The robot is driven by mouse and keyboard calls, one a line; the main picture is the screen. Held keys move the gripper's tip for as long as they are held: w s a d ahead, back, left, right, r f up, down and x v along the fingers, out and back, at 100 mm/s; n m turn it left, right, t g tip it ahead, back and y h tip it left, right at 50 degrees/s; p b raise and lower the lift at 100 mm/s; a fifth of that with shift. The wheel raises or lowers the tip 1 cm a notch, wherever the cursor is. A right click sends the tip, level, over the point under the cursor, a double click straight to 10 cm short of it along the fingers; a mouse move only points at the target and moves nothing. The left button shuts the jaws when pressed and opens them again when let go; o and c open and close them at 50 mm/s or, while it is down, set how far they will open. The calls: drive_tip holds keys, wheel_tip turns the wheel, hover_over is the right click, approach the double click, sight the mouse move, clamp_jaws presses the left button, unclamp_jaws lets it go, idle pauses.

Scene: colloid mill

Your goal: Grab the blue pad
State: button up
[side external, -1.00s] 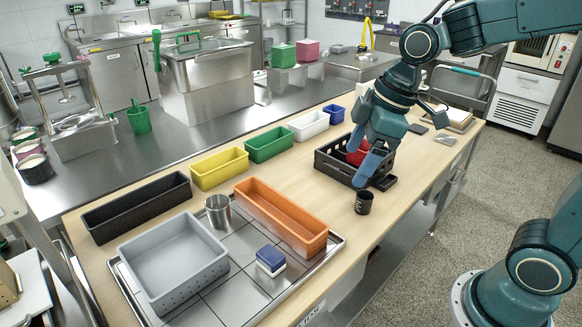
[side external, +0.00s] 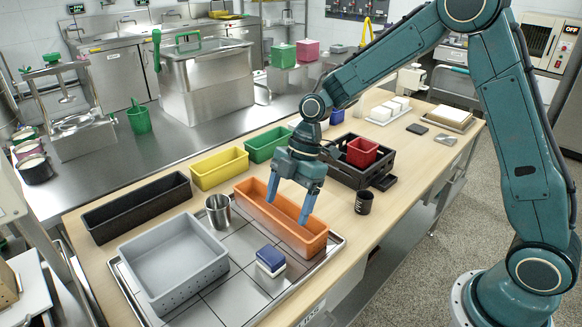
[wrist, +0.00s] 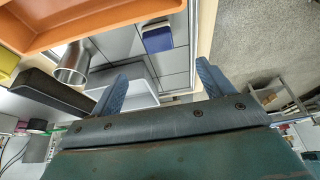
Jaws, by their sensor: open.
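The blue pad (side external: 270,257) has a white lower layer and lies on the tiled metal tray (side external: 225,290), right of the grey bin. It also shows in the wrist view (wrist: 157,38), near the top centre, apart from the fingers. My gripper (side external: 287,212) is open and empty. In the side view it hangs over the orange bin (side external: 262,198), up and behind the pad, fingers pointing down. In the wrist view my gripper's two fingers (wrist: 158,85) stand wide apart.
A grey perforated bin (side external: 172,262) and a metal cup (side external: 218,211) stand left of the pad. The orange bin's wall rises behind it. A black cup (side external: 363,203) and a black crate (side external: 345,165) with a red bin (side external: 362,152) stand to the right. The tray's front is clear.

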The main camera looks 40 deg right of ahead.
sight(271, 254)
drive_tip(key=shift+w+a+f, duration=0.1)
drive_tip(key=shift+f, duration=0.2)
drive_tip(key=shift+f, duration=0.1)
drive_tip(key=shift+x, duration=4.25)
drive_tip(key=shift+a, duration=0.1)
drive_tip(key=shift+x, duration=2.5)
drive_tip(key=shift+c, duration=0.2)
drive_tip(key=c, duration=1)
